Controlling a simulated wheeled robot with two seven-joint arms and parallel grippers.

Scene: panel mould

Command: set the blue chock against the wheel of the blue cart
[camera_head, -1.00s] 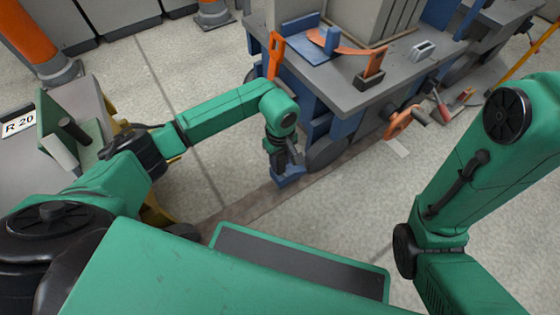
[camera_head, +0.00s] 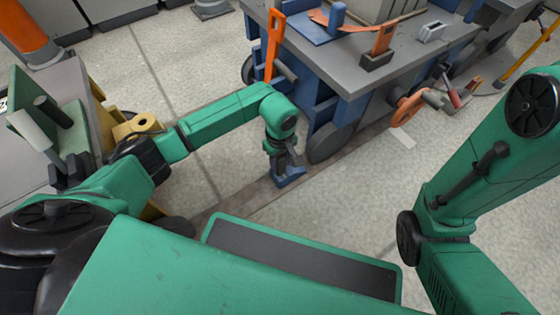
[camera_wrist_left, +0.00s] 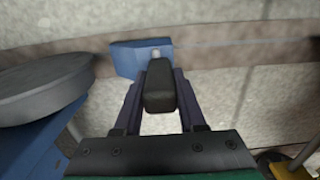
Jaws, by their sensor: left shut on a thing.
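The blue chock (camera_head: 289,180) is a small angular block low over the dark floor strip, close to the blue cart (camera_head: 352,114). My left gripper (camera_head: 287,164) points down and is shut on it; the wrist view shows the chock (camera_wrist_left: 132,57) just beyond the jaws (camera_wrist_left: 158,75). The cart's near grey wheel (camera_head: 326,144) stands to the right of the chock. In the wrist view the wheel (camera_wrist_left: 42,88) is at the left, with a narrow gap to the chock. I cannot tell whether the chock touches the floor. My right gripper is out of view.
The cart's grey top (camera_head: 345,70) carries tools and overhangs near my left arm. An orange handwheel (camera_head: 408,108) sticks out from its side. A grey bench (camera_head: 62,82) stands at the left. The floor left of the chock is clear.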

